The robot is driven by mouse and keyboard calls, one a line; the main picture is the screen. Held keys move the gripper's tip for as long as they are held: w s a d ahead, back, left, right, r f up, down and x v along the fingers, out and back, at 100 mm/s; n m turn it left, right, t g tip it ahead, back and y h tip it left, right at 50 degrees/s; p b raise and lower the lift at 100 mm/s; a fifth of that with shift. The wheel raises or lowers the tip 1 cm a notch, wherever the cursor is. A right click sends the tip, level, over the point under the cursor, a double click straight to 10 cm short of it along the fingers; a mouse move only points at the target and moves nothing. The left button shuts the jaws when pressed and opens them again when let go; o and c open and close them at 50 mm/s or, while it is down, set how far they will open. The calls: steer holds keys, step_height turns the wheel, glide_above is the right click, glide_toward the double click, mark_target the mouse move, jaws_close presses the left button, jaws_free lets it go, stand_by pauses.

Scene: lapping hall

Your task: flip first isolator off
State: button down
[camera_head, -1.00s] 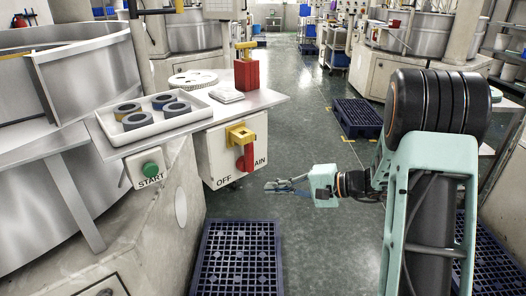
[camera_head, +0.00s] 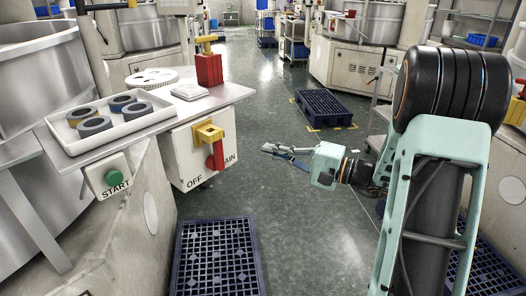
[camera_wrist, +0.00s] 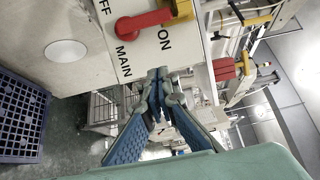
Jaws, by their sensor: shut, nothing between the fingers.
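A white isolator box (camera_head: 188,176) hangs below the front edge of the steel bench. My gripper (camera_head: 268,149) is to the right of the box, apart from the handle, pointing left. In the wrist view my gripper (camera_wrist: 158,78) has its blue fingertips together, with nothing between them, below the handle.
A green START button (camera_head: 114,177) sits left of the isolator. On the bench (camera_head: 228,95) are a white tray (camera_head: 70,145) of rings and a red block (camera_head: 209,69). Dark pallets lie on the floor in front (camera_head: 217,258) and behind (camera_head: 325,107). The aisle floor between is clear.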

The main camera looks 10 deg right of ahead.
mark_target(214, 154)
steer(key=w+a, duration=0.2)
steer(key=a, duration=0.7)
steer(key=shift+a, duration=0.35)
